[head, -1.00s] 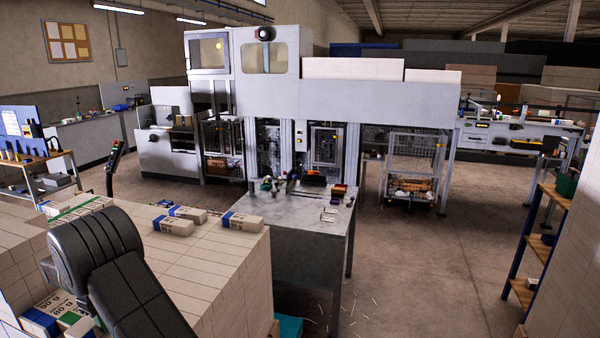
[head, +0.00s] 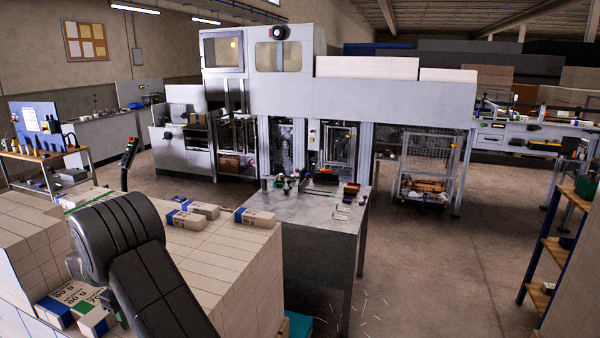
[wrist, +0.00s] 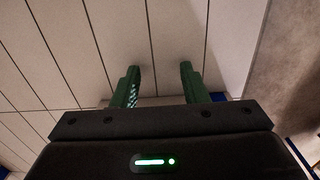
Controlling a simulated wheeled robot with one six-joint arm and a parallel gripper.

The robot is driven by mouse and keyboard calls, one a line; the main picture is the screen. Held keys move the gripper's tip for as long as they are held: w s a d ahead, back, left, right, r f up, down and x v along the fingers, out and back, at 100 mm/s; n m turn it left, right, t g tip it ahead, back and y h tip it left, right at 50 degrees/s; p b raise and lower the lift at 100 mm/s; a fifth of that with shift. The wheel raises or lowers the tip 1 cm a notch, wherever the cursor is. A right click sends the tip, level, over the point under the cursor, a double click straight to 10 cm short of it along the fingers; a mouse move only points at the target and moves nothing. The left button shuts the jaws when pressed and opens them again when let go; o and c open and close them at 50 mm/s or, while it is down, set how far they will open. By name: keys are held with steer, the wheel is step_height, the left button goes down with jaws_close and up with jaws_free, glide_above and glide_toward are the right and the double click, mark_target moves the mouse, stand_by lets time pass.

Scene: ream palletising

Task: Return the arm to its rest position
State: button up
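The stack (head: 238,262) of pale reams has loose white-and-blue reams on top: one (head: 186,220) near the middle and another (head: 255,217) at the right edge. A pale strip with blue (wrist: 220,96) at its ends lies partly hidden behind the gripper body.
A grey metal table (head: 310,215) with small items stands right of the stack. A large grey machine (head: 360,100) spans the back. A shelf rack (head: 548,250) stands at the right. Open floor (head: 440,270) lies between table and rack. Several reams (head: 68,302) sit at the lower left.

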steer(key=s+d+b, duration=0.1)
steer(key=d, duration=0.2)
steer(key=s+d+b, duration=0.1)
steer(key=d, duration=0.3)
steer(key=s+d+b, duration=0.1)
steer(key=d, duration=0.3)
steer(key=shift+s+d, duration=0.15)
steer(key=shift+d, duration=0.05)
